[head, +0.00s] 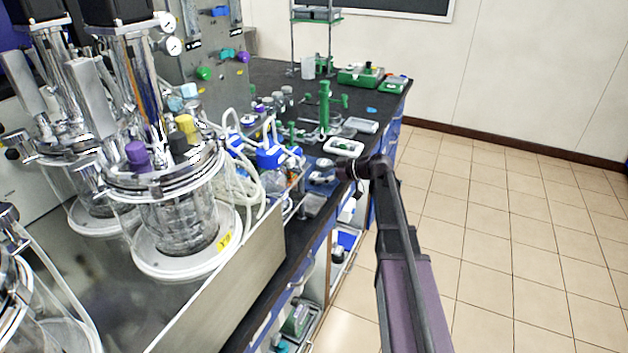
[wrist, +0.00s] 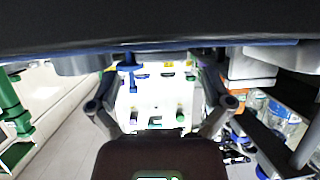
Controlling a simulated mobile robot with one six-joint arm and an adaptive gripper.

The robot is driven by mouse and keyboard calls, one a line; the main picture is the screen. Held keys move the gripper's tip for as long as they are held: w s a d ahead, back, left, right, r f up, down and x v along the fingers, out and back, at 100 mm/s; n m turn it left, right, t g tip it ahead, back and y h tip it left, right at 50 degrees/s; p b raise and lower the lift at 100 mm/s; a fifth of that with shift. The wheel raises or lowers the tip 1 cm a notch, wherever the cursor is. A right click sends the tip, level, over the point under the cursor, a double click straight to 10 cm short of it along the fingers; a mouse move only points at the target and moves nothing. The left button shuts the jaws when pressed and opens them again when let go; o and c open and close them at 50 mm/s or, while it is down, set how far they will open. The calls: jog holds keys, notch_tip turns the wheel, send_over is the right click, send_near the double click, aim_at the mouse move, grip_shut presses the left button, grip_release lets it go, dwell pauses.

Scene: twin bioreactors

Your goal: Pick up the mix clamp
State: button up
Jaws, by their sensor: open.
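My gripper (head: 352,169) is at the end of my arm, over the front edge of the black bench in the head view. In the wrist view my gripper (wrist: 160,88) shows two dark fingers spread wide apart, with nothing held between them. A white panel with small blue, green and yellow parts (wrist: 158,98) lies beyond the gap. A blue T-shaped piece (wrist: 131,75) shows at its upper left. I cannot tell which small part is the mix clamp; it may be hidden or too small to make out.
A glass bioreactor with a steel lid (head: 165,185) stands left of my gripper, with pale tubing (head: 240,190) beside it. A green upright piece (head: 324,105) and a white tray (head: 343,147) sit on the black bench (head: 285,75). The tiled floor (head: 500,220) at right is clear.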

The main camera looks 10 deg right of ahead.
aim_at(316, 175)
jog(key=shift+b+x, duration=0.5)
jog(key=shift+x, duration=1.1)
jog(key=shift+f, duration=0.1)
jog(key=shift+s, duration=0.1)
jog(key=c, duration=0.8)
